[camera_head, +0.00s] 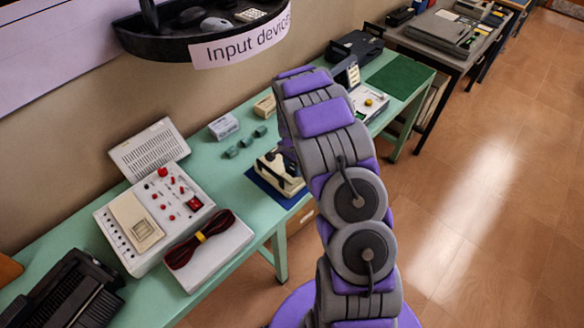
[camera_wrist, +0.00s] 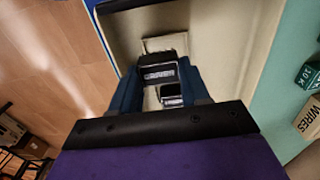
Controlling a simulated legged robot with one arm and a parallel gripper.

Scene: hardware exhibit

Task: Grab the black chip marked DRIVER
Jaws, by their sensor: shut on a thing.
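In the wrist view my gripper (camera_wrist: 159,82) reaches into a cream open box, with its two dark blue fingers on either side of a black chip (camera_wrist: 160,58). It is shut on this chip, which bears a pale printed label too blurred to read with certainty. A second small dark piece with a light marking (camera_wrist: 172,92) shows between the fingers, nearer the palm. The cream box (camera_wrist: 237,60) surrounds the fingers. In the head view the box (camera_head: 283,178) sits on a dark blue mat; the gripper and chip are hidden there by my purple and grey arm.
On the green table stand a control panel (camera_head: 158,218) with red knobs, a white device with a red-black cable bundle (camera_head: 199,239), several small green blocks and a white carton (camera_head: 223,126). A black shelf (camera_head: 200,38) hangs above. The wooden floor at right is clear.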

